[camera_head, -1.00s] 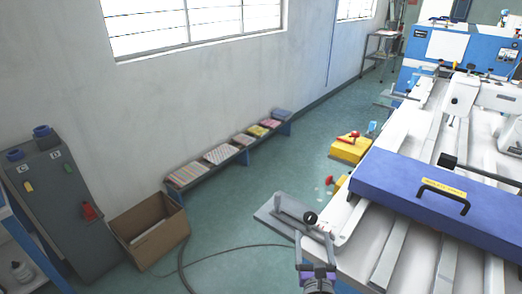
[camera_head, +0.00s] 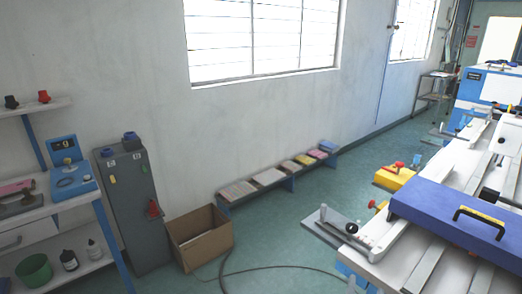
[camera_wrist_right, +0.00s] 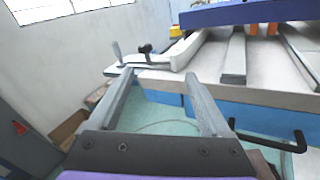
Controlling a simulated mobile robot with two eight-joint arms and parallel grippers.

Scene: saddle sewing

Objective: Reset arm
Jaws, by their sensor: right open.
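My right gripper (camera_wrist_right: 160,76) fills the lower middle of the right wrist view, its two grey fingers spread apart with nothing between them. In that view the fingers point toward the white machine table (camera_wrist_right: 270,95), and I cannot tell the exact gap. In the head view only a small part of the right gripper shows at the bottom edge, by the table's near corner. The white machine table (camera_head: 400,245) stands at the right with a blue cover (camera_head: 445,208) and black handle on top. My left gripper is not in view.
A cardboard box (camera_head: 200,238) and a grey cabinet (camera_head: 135,205) stand along the wall at left, beside a shelf unit with bottles. A low bench (camera_head: 290,183) holds several fabric stacks. A black handle (camera_wrist_right: 285,143) juts out right of the gripper.

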